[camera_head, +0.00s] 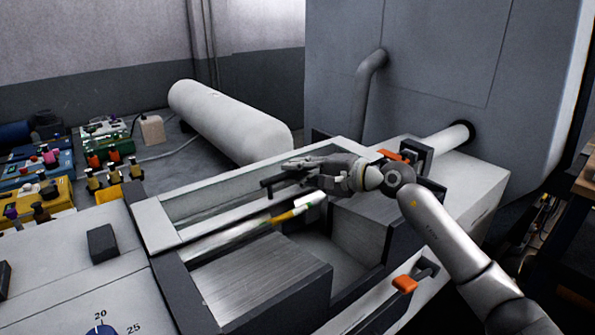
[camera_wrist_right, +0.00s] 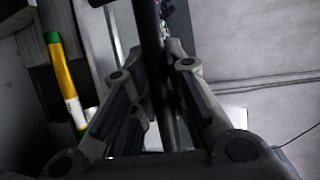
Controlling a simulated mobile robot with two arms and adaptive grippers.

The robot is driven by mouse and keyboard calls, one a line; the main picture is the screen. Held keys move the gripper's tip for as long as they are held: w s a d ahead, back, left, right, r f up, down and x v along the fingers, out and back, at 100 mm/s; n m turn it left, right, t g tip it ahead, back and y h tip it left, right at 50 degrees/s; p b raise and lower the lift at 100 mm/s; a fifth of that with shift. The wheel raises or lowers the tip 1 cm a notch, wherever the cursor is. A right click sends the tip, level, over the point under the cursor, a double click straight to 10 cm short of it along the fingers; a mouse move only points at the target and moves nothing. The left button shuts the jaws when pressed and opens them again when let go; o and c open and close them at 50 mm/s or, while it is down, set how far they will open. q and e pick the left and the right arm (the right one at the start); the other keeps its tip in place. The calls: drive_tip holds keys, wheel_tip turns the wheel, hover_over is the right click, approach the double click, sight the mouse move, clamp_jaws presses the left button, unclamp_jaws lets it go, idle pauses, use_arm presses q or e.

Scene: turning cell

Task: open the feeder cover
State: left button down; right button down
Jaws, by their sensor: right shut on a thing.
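The feeder cover (camera_head: 157,226) is a pale frame around a see-through pane, on the feeder in the middle of the head view. How far it is open is hard to tell. A dark bar handle (camera_head: 268,184) runs along its near side. My right gripper (camera_head: 297,167) is at this handle, its fingers pointing left. In the right wrist view the handle (camera_wrist_right: 153,48) runs between the two fingers of the right gripper (camera_wrist_right: 157,85), which is shut on it. My left gripper is not in view.
A green, yellow and white rod (camera_head: 284,216) lies beside the cover, near my right gripper. An open bay with a grey block (camera_head: 255,285) is in front. Orange-tipped latches (camera_head: 405,284) sit on the right. A white tank (camera_head: 230,122) and a large grey cabinet (camera_head: 440,60) stand behind.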

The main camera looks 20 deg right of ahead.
sight(266, 165)
drive_tip(key=shift+w, duration=0.1)
drive_tip(key=shift+w+f+b, duration=0.1)
drive_tip(key=shift+w+b, duration=0.1)
drive_tip(key=shift+b, duration=0.2)
drive_tip(key=w+a+b, duration=0.1)
drive_tip(key=w+b, duration=0.1)
drive_tip(key=w, duration=0.2)
drive_tip(key=w+a+b, duration=0.2)
drive_tip(key=w+b, duration=0.1)
drive_tip(key=w+a+b, duration=0.1)
drive_tip(key=w+b, duration=0.1)
drive_tip(key=w, duration=0.2)
drive_tip(key=shift+w+a+b, duration=0.15)
drive_tip(key=shift+w+b, duration=0.15)
drive_tip(key=shift+w, duration=0.05)
drive_tip(key=shift+w+a, duration=0.15)
drive_tip(key=shift+w, duration=0.3)
drive_tip(key=c, duration=1.4)
unclamp_jaws()
